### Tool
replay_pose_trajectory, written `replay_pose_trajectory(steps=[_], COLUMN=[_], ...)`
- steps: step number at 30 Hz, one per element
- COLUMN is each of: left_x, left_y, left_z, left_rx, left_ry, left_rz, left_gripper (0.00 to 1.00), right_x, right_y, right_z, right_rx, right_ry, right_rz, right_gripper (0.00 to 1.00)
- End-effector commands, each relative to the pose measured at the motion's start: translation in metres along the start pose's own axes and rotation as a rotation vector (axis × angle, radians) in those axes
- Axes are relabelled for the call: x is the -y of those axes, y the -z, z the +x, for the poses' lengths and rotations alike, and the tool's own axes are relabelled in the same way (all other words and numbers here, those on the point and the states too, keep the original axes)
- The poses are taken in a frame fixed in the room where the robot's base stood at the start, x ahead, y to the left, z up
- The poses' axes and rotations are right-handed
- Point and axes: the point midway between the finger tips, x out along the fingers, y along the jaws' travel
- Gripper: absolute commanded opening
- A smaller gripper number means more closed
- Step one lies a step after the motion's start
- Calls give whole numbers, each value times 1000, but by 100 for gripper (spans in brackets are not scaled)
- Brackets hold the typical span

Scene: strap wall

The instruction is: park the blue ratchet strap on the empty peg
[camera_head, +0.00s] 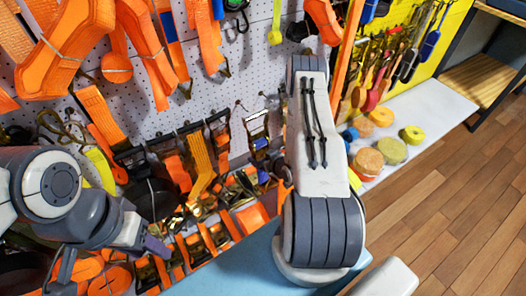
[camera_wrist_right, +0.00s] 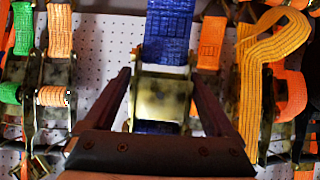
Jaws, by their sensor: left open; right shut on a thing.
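The blue ratchet strap (camera_wrist_right: 168,35) fills the upper middle of the right wrist view. Its blue webbing hangs above a brass-coloured ratchet body (camera_wrist_right: 158,98), with more blue below. My right gripper (camera_wrist_right: 160,82) is shut on this strap, with one finger on each side of the ratchet. In the head view the right gripper is hidden behind my right arm. My left gripper (camera_head: 105,262) is open at the lower left of the head view, in front of orange straps and apparently empty. I cannot pick out the empty peg in either view.
A white pegboard (camera_head: 255,60) carries many orange straps (camera_head: 65,45). Orange and green straps hang left of the held strap in the wrist view, and a yellow-orange strap (camera_wrist_right: 268,55) hangs close on its right. Tape rolls (camera_head: 391,150) lie on a white shelf (camera_head: 430,115).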

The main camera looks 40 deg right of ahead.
Motion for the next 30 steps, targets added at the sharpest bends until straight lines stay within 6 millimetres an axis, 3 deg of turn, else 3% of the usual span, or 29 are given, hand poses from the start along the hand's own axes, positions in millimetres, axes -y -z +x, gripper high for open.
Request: replay_pose_trajectory(steps=[3,30], left_x=[0,1], left_y=[0,-1], left_z=[-3,11], left_rx=[0,0], left_ry=[0,0], left_rz=[0,0], left_gripper=[50,50], right_x=[-7,-7], right_y=[0,20], right_z=[0,38], right_rx=[0,-2], right_ry=[-1,-2], right_rz=[-5,-4], right_gripper=[0,0])
